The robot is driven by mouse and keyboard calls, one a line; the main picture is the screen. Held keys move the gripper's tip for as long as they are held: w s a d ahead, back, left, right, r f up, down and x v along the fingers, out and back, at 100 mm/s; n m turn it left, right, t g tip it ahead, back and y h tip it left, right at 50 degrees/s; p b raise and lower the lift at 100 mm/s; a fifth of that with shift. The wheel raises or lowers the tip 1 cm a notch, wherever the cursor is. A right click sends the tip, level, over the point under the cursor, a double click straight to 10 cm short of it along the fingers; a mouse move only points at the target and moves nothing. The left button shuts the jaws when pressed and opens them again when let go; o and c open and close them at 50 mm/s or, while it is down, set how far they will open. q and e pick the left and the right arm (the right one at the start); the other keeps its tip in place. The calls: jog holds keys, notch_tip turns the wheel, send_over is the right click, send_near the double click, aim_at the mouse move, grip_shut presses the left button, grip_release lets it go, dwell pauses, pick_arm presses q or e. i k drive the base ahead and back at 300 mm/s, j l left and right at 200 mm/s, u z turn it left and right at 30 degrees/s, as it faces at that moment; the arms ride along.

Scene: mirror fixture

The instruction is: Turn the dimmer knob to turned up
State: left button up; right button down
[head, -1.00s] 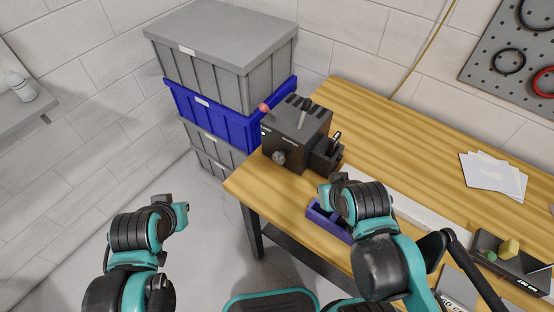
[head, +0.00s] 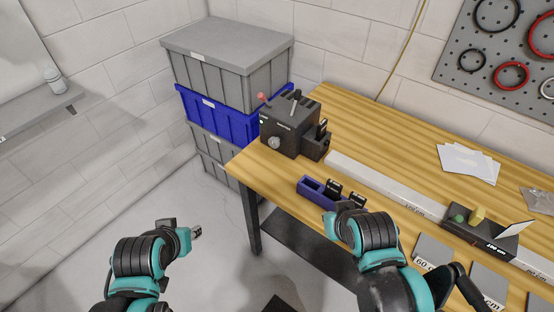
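A dark control box (head: 290,125) stands at the left end of the wooden workbench. A round grey knob (head: 274,143) sits on its front face; its setting is too small to read. A red-tipped lever (head: 262,97) and a grey lever (head: 295,100) stick up from the box. My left gripper (head: 196,232) is over the floor, left of the bench and apart from the box. My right gripper (head: 330,218) is at the bench's front edge, beside the blue tray, and its fingers are mostly hidden by the arm. Neither gripper touches the knob.
A blue tray (head: 312,190) with black items lies near the front edge. A long white bar (head: 385,187) and a dark tray (head: 482,236) lie to the right. Papers (head: 467,163) lie farther back. Stacked crates (head: 228,65) stand left of the bench.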

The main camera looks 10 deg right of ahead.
aim_at(275, 142)
jog(key=z, duration=2)
jog(key=k+j+z, duration=0.1)
jog(key=j+z, duration=0.2)
jog(key=j, duration=0.15)
jog(key=k+j+z, duration=0.1)
jog(key=j+z, duration=0.25)
jog(key=k+j+z, duration=0.3)
jog(key=j, duration=0.15)
jog(key=k+j+z, duration=0.1)
jog(key=j+z, duration=0.2)
jog(key=k+j, duration=0.3)
jog(key=j, duration=0.15)
jog(key=k+j, duration=0.3)
jog(key=j, duration=0.15)
jog(key=k+j, duration=0.25)
jog(key=j, duration=0.2)
jog(key=k+j, duration=0.3)
jog(key=j, duration=0.15)
jog(key=k+j, duration=0.3)
jog(key=j, duration=0.15)
